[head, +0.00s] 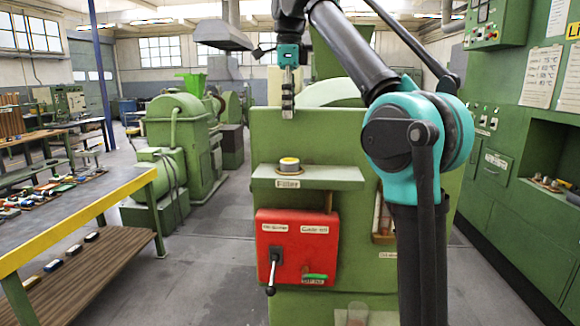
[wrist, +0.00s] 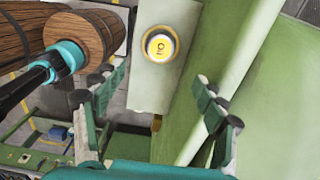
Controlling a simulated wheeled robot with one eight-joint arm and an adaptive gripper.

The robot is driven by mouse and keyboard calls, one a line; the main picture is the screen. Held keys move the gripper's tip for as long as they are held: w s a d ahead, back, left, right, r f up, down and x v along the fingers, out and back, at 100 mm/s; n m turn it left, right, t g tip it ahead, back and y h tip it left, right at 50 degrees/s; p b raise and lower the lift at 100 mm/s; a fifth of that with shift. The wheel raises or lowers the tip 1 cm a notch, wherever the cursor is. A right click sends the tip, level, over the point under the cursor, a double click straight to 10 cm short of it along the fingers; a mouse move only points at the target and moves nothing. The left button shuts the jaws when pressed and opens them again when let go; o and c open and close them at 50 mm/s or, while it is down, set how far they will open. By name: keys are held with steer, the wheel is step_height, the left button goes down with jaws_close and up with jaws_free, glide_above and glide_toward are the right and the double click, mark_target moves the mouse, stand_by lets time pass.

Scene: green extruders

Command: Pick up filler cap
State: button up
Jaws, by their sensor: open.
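The filler cap (head: 289,165) is a small round piece with a yellow top and a grey side. It sits on a green ledge (head: 335,177) labelled "Filler" on the front of the green machine (head: 350,130). In the wrist view the cap (wrist: 159,45) shows from above, yellow and white with a dark mark, on the pale ledge (wrist: 148,98). My gripper (head: 288,105) hangs above the ledge, apart from the cap. In the wrist view my gripper (wrist: 160,98) has its fingers spread wide with nothing between them.
A red control box (head: 297,247) with a black lever is below the ledge. A workbench (head: 90,205) with small items stands at the left. Green cabinets (head: 500,140) line the right side. Grey floor is clear between bench and machine.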

mark_target(290, 160)
step_height(290, 160, down, 14)
steer(key=shift+w+d+r, duration=0.1)
stand_by(0.6)
steer(key=shift+c, duration=0.4)
steer(key=c, duration=1.3)
